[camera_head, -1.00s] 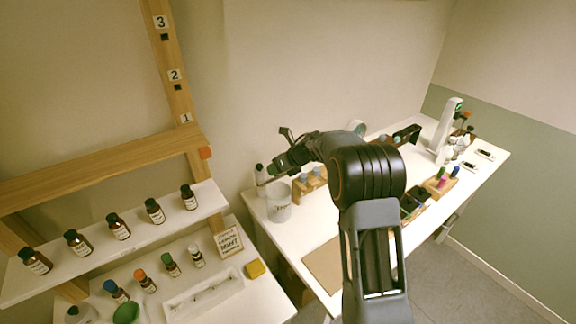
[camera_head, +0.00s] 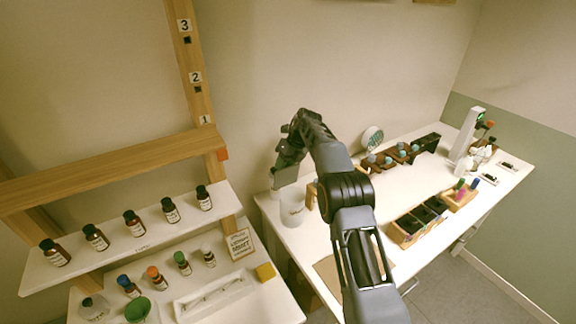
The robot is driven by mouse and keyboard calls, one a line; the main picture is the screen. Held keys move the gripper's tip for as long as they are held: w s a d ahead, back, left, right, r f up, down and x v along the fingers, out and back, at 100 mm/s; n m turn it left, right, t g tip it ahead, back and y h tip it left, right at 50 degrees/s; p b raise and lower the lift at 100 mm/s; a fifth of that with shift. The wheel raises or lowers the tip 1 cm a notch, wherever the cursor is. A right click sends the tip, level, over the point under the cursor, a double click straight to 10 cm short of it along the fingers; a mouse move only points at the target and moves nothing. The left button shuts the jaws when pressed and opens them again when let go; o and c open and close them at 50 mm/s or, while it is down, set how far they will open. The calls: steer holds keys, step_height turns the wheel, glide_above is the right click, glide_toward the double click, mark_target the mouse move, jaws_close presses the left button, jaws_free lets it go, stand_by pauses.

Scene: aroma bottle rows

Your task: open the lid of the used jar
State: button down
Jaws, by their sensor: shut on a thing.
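The used jar (camera_head: 292,211) is a pale, see-through cylinder near the left end of the white worktable. My gripper (camera_head: 281,184) points down just above the jar's rim, at its left side. The fingers are small and partly hidden by the hand. They are shut on a pale, flat piece (camera_head: 286,178) that looks like the jar's lid. I cannot make out the exact contact, or whether the piece touches the rim.
A rack of blue-capped bottles (camera_head: 402,152) stands at the back of the worktable, and an open wooden box (camera_head: 418,222) lies at front right. A shelf of brown bottles (camera_head: 137,240) is to the left. The table's middle is clear.

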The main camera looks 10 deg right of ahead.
steer(key=shift+w+a, duration=0.1)
stand_by(0.3)
steer(key=c, duration=0.9)
jaws_free()
steer(key=shift+o, duration=0.2)
